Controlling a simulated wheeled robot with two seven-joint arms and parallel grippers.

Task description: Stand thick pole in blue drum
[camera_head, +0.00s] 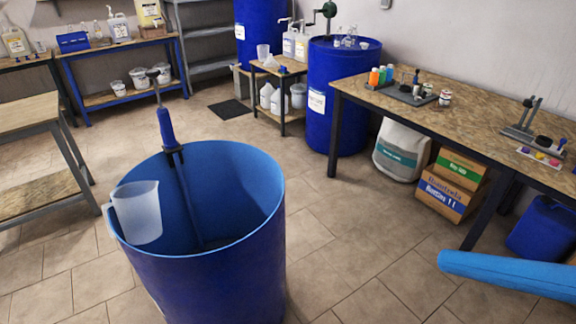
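The open blue drum (210,285) stands upright at the lower centre-left, its lighter blue inside showing. A thin grey rod with a blue grip (167,128) stands slightly tilted in it, its upper part above the far rim and its lower shaft reaching down inside. A translucent jug (138,212) hangs at the drum's left rim. A thick light-blue pole (505,274) comes in from the right edge at the lower right, roughly level, apart from the drum. Its right end is out of frame, and what supports it cannot be seen. Neither of my grippers is in view.
A wooden-topped table (470,115) with small bottles and lab stands fills the right. Cardboard boxes (450,188) and a white sack (401,150) sit beneath it. A closed blue drum (338,105) stands behind. Shelving (30,125) is at left. Tiled floor (345,240) between drum and table is clear.

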